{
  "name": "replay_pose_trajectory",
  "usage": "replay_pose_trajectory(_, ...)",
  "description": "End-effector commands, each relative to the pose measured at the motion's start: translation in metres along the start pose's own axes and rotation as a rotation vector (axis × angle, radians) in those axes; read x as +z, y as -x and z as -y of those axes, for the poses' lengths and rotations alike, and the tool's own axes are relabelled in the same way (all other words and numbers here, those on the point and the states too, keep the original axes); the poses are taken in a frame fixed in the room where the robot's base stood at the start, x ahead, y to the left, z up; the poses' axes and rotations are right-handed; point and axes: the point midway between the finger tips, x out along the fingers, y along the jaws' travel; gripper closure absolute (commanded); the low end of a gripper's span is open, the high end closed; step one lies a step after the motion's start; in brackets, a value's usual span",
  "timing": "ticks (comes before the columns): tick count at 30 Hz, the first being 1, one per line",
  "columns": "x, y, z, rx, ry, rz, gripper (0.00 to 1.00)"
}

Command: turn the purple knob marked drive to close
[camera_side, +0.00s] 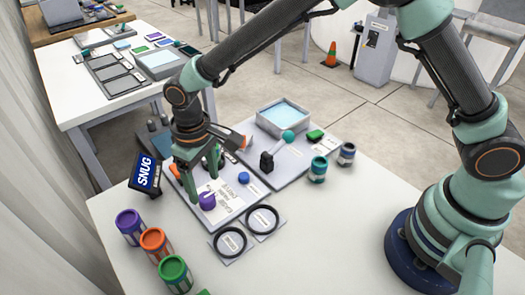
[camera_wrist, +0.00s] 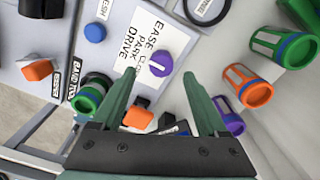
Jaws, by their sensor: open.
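The purple knob (camera_side: 207,201) stands on a white label plate with printed words on the panel near the front of the table. In the wrist view the purple knob (camera_wrist: 157,66) shows beside the label (camera_wrist: 143,43), where "DRIVE", "PARK" and "EASE" can be read. My gripper (camera_side: 203,185) hangs over the panel at the knob, pointing down. In the wrist view my gripper (camera_wrist: 160,80) is open, with its green fingers apart and the knob between and just beyond the tips. I cannot tell whether either finger touches it.
A blue button (camera_side: 244,178), a dark SNUG sign (camera_side: 146,174) and two black rings (camera_side: 230,242) lie close around the knob. Purple, orange and green cups (camera_side: 155,243) stand at the front left. An orange block (camera_wrist: 138,117) sits near the fingers. The table's front right is clear.

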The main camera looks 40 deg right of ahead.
Motion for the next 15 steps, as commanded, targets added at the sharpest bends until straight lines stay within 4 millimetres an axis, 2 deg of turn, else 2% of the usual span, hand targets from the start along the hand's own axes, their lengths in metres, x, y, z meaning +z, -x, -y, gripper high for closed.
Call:
replay_pose_trajectory(3, 0.001, -0.019, 0.001, 0.001, 0.0, 0.003, 0.24)
replay_pose_trajectory(6, 0.001, -0.03, 0.001, 0.0, 0.0, 0.002, 0.24)
replay_pose_trajectory(15, 0.0, -0.039, 0.001, 0.0, 0.0, -0.001, 0.24)
